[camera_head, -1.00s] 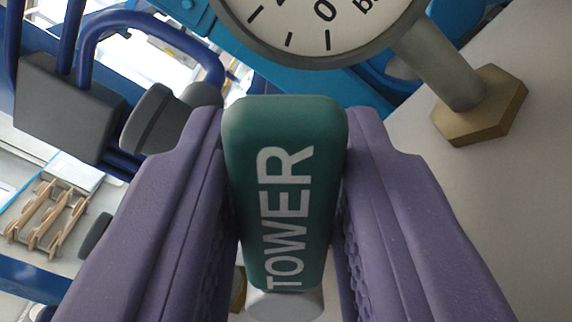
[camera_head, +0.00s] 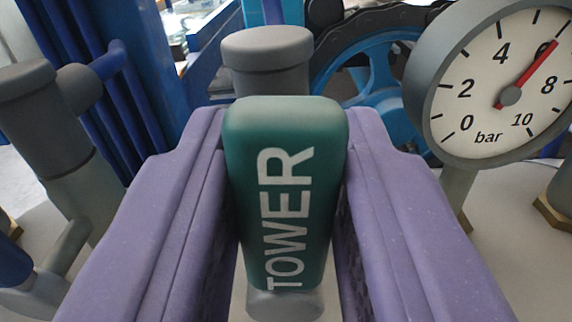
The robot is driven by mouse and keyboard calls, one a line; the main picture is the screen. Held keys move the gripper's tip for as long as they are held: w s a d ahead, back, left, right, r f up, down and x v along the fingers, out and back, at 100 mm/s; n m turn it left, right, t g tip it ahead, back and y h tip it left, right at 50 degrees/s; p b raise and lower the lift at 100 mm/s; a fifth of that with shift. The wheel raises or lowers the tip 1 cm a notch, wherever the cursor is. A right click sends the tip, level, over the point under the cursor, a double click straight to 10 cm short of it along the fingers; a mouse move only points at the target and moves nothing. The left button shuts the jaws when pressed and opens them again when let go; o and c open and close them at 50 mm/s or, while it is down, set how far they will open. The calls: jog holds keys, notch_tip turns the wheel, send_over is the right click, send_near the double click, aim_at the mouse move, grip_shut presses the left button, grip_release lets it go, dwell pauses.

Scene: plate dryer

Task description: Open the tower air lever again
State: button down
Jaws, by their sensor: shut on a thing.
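The tower air lever (camera_head: 284,190) is a green handle marked TOWER in white letters. It stands in the middle of the camera_head view, between the two purple fingers of my gripper (camera_head: 287,200). My gripper is shut on the lever, one finger on each side. A grey base (camera_head: 284,304) shows below the lever. The lever's pivot is hidden.
A round pressure gauge (camera_head: 497,85) stands at the right, its red needle near 6 bar. A grey capped cylinder (camera_head: 268,60) stands right behind the lever. Grey pipework (camera_head: 70,150) is at the left. A blue wheel (camera_head: 375,75) is at the back.

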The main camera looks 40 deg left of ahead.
jog(key=shift+s+a+f+n, duration=0.15)
jog(key=shift+a+n, duration=0.05)
jog(key=shift+n, duration=0.2)
dwell(0.3)
jog(key=c, duration=0.9)
grip_release()
jog(key=shift+s+d, duration=0.2)
jog(key=shift+s, duration=0.15)
jog(key=p+v, duration=0.2)
jog(key=v, duration=0.5)
jog(key=shift+w, duration=0.1)
